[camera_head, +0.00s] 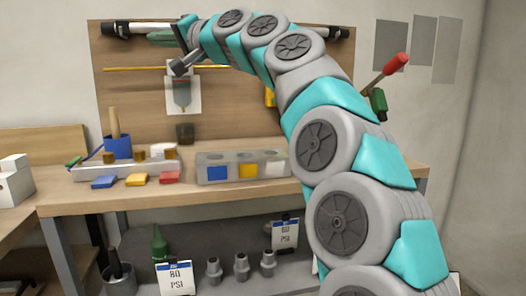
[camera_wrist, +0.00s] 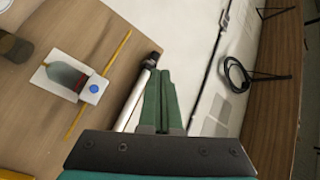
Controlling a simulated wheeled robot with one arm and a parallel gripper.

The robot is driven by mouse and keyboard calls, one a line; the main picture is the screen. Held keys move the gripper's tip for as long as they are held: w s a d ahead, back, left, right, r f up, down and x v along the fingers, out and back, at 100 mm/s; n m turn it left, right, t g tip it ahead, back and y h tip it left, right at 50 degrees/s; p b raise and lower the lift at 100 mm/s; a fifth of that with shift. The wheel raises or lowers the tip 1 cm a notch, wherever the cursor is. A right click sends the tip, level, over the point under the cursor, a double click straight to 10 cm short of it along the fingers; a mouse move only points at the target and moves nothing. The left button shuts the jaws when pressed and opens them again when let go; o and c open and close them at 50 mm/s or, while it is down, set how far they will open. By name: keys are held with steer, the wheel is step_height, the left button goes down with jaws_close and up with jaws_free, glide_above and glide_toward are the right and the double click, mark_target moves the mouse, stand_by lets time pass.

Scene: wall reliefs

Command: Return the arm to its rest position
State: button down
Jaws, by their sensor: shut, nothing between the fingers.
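My teal and grey arm (camera_head: 320,140) rises from the lower right of the head view and arches over to the upper left. My gripper (camera_head: 160,38) is at its end, in front of the top of the wooden wall panel (camera_head: 225,105). In the wrist view the two green fingers of my gripper (camera_wrist: 161,98) lie together, shut and empty. A black-and-white bar (camera_wrist: 138,92) shows just left of the fingers there.
A workbench (camera_head: 70,198) below holds a grey block with coloured squares (camera_head: 243,168) and red, yellow and blue pieces. A card with a grey shape (camera_head: 183,92) hangs on the panel. Metal fittings (camera_head: 241,266) and "80 PSI" signs (camera_head: 175,278) stand on the lower shelf.

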steer(key=s+d+f+g+h, duration=0.25)
steer(key=s+d+f, duration=0.2)
steer(key=f, duration=0.65)
steer(key=s+d+f+n+g+h, duration=0.1)
steer(key=s+d+f+h, duration=0.35)
steer(key=f, duration=0.75)
steer(key=s+d+f+g+h, duration=0.2)
steer(key=s+d+f, duration=0.3)
steer(key=f, duration=0.6)
steer(key=s+d+f+g+h+b, duration=0.2)
steer(key=s+d+f+g+h, duration=0.1)
steer(key=s+d+f, duration=0.8)
steer(key=s+d+f+m+g+h+b, duration=0.1)
steer(key=s+d+f+g+h+b, duration=0.2)
steer(key=s+d+f, duration=0.9)
steer(key=s+f+h, duration=0.1)
steer(key=s+f, duration=0.3)
steer(key=f, duration=0.1)
steer(key=shift+s+f, duration=0.35)
steer(key=shift+f, duration=0.05)
